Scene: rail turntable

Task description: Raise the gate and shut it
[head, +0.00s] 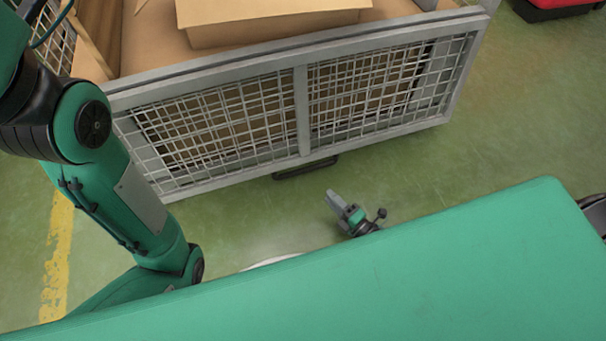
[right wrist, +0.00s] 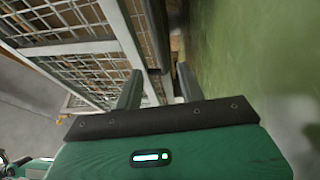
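The gate (head: 303,110) is a grey frame with wire mesh and a middle post. It hangs down the front of the cage cart, and a black handle (head: 305,168) sits at its lower edge. My right gripper (head: 334,198) is low, just right of and below the handle, apart from it. In the right wrist view its two fingers (right wrist: 158,88) stand apart with a clear gap and nothing held. The gate's mesh and rail (right wrist: 122,35) lie at the left and ahead of the fingers there. My left arm comes down at the left; its gripper is hidden or out of frame.
A cardboard box (head: 265,22) lies inside the cart behind the gate. A red and black case (head: 552,8) is at the top right. Green floor (head: 500,130) is open right of the cart. A yellow floor line (head: 58,255) runs at the left.

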